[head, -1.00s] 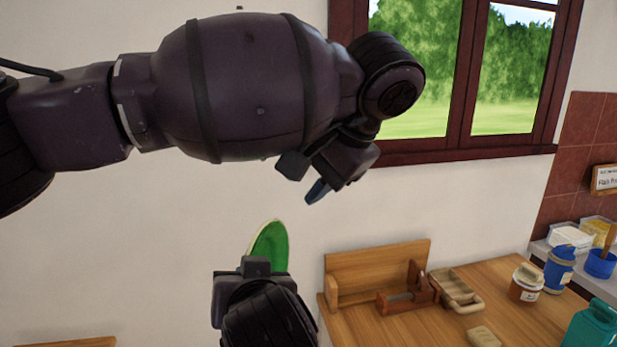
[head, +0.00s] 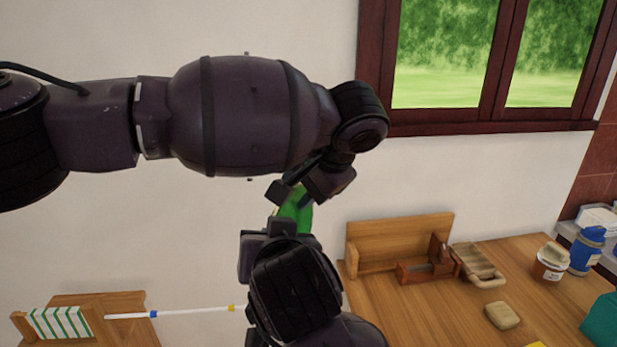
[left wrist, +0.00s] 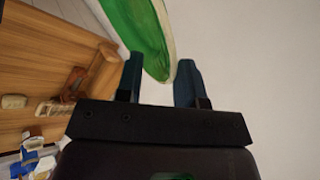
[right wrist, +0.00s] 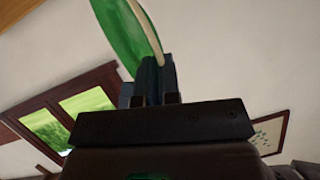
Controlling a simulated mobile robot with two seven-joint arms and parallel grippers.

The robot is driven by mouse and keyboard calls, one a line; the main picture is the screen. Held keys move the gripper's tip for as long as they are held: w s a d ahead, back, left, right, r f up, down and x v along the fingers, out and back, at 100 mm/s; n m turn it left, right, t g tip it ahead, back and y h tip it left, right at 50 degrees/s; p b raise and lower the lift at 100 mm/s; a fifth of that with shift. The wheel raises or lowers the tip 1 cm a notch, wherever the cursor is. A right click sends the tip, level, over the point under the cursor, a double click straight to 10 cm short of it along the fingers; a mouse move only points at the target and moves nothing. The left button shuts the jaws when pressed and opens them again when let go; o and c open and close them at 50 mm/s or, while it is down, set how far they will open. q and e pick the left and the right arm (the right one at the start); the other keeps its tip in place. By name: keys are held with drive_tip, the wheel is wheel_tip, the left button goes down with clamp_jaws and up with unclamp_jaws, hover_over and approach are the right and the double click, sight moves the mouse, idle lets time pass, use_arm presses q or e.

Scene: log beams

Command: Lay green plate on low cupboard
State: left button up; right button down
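The green plate (head: 297,216) is upright in front of the wall, partly hidden by both grippers. In the right wrist view, my right gripper (right wrist: 154,62) is shut on the rim of the plate (right wrist: 122,30). My left gripper (head: 294,194) is at the plate's upper part. In the left wrist view, its two fingers stand apart, with the rim of the plate (left wrist: 143,35) between them; I cannot see them touching it. I cannot make out for certain which surface is the low cupboard.
A wooden worktop (head: 395,318) at lower right bears a wooden box (head: 400,243), a tray (head: 478,262), jars and a blue bottle (head: 587,250). At lower left are a rack with green-striped pieces (head: 60,322) and a thin white rod (head: 190,311). The window (head: 500,60) is above.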

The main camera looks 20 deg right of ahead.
use_arm(q)
drive_tip(key=shift+w+f, duration=0.1)
drive_tip(key=shift+f, duration=0.05)
clamp_jaws()
use_arm(e)
drive_tip(key=c, duration=1.3)
unclamp_jaws()
drive_tip(key=shift+o, duration=0.3)
